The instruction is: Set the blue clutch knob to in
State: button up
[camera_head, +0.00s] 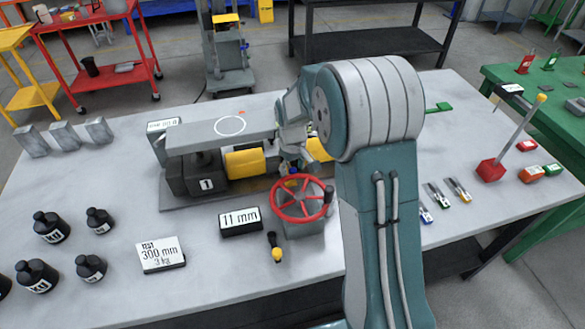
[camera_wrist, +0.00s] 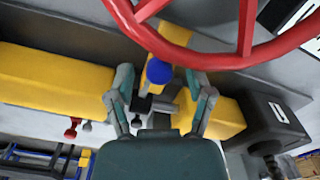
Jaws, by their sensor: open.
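My gripper (camera_wrist: 160,80) is open, with one finger on each side of the knob. Whether either finger touches the knob I cannot tell. The handwheel rim (camera_wrist: 200,58) also crosses the top of the wrist view. No in or out marking is readable.
A grey plate (camera_head: 190,138) with a white circle lies over the black jack block marked 1 (camera_head: 205,180). An 11 mm display (camera_head: 240,220) and a black and yellow handle (camera_head: 274,246) are near the wheel. Black weights (camera_head: 48,227) and a 300 mm card (camera_head: 161,256) are left.

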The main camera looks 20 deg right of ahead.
grip_shut()
jog(key=shift+d, duration=1.35)
grip_release()
jog(key=shift+f, duration=0.1)
jog(key=shift+d, duration=0.15)
